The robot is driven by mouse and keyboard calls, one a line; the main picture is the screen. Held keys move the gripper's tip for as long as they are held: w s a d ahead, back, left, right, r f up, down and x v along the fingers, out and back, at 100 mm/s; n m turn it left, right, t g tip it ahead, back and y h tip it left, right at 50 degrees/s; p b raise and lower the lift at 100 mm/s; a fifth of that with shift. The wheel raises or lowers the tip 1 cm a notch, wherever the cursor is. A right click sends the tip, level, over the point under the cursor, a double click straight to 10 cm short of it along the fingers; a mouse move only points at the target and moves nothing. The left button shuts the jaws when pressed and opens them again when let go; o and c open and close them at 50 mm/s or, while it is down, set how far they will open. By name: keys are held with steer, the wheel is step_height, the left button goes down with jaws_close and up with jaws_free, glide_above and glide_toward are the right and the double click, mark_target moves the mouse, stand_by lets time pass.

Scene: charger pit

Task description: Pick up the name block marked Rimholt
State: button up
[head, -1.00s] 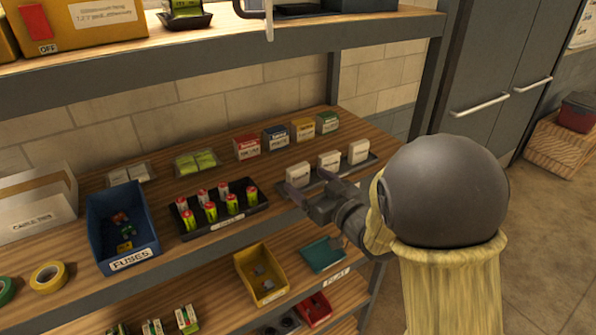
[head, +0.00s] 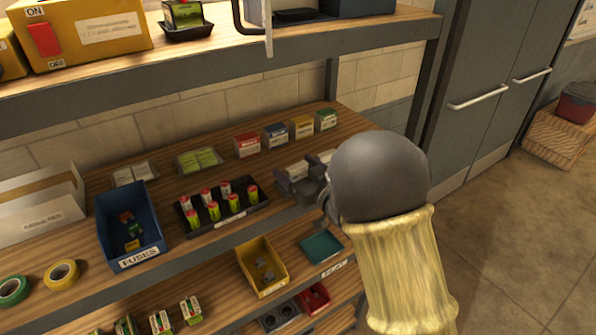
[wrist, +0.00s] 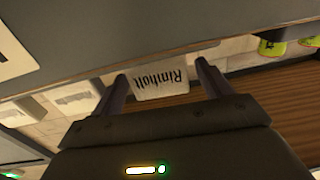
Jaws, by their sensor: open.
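The white name block marked Rimholt (wrist: 160,84) shows upside down in the wrist view, between the two fingers of my gripper (wrist: 162,70). A gap shows between the block and the right finger; the left finger is very close to its left edge, and I cannot tell whether they touch. In the head view my gripper (head: 290,183) is at the white blocks on the middle shelf, right of the battery tray. A white block (head: 299,167) shows just behind the fingers; its lettering is unreadable there. My arm hides much of the row.
Two more pale blocks (wrist: 80,103) stand left in the wrist view. The black battery tray (head: 260,202) is close left of my gripper. Small coloured boxes (head: 276,134) stand behind. The upper shelf (head: 200,65) overhangs the back. A teal tray (head: 322,246) lies below.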

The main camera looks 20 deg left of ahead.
mark_target(297, 165)
steer(key=shift+s, duration=0.15)
steer(key=shift+c, duration=0.5)
steer(key=c, duration=1)
steer(key=shift+o, duration=0.2)
step_height(297, 165, up, 10)
steer(key=b, duration=0.3)
